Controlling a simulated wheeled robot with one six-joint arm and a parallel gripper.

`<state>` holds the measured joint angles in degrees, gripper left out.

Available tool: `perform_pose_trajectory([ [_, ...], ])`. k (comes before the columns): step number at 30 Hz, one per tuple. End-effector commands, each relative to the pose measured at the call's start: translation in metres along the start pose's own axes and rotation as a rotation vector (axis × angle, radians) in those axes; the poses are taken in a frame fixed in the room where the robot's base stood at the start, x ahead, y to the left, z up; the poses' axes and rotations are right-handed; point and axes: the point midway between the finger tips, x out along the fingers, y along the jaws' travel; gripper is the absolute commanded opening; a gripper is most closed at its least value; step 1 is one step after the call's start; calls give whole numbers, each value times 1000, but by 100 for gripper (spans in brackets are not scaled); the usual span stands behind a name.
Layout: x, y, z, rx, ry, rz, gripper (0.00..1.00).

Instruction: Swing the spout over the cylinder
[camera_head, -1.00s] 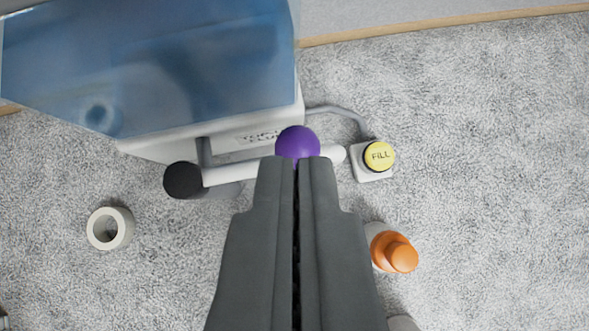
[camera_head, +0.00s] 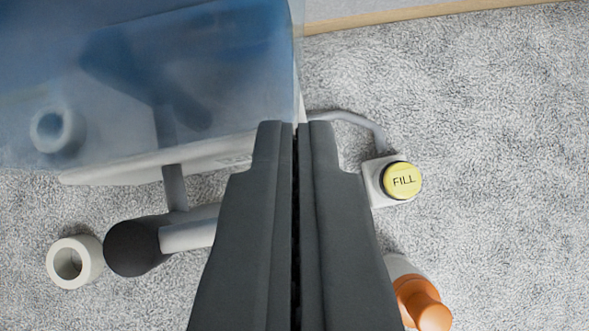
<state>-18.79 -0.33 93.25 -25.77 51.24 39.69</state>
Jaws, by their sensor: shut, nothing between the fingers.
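The spout looks like a white tube (camera_head: 190,235) with a large black end (camera_head: 138,245), joined by a grey stem (camera_head: 174,188) to the blue tank's base. My gripper (camera_head: 295,126) is shut and empty. Its fingers cross in front of the tube's right part and hide it. The purple ball on the tube is also hidden behind the fingers; I cannot tell whether they touch it. A short white open cylinder (camera_head: 91,258) stands on the floor just left of the black end. The black end appears beside it, not over its opening.
A translucent blue tank (camera_head: 230,70) fills the upper left. A yellow FILL button (camera_head: 403,181) on a white block, with a grey cable (camera_head: 350,118), is right of my fingers. An orange-topped bottle (camera_head: 422,305) is at lower right. Grey carpet is clear at far right.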

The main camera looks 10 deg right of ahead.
Motion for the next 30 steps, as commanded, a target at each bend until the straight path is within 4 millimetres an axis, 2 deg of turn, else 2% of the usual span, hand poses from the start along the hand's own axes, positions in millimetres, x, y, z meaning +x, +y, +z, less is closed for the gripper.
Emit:
perform_pose_trajectory([
  [11, -7, 1, 7, 83, 0, 80, 0],
  [30, -39, -3, 42, 507, 0, 472, 0],
])
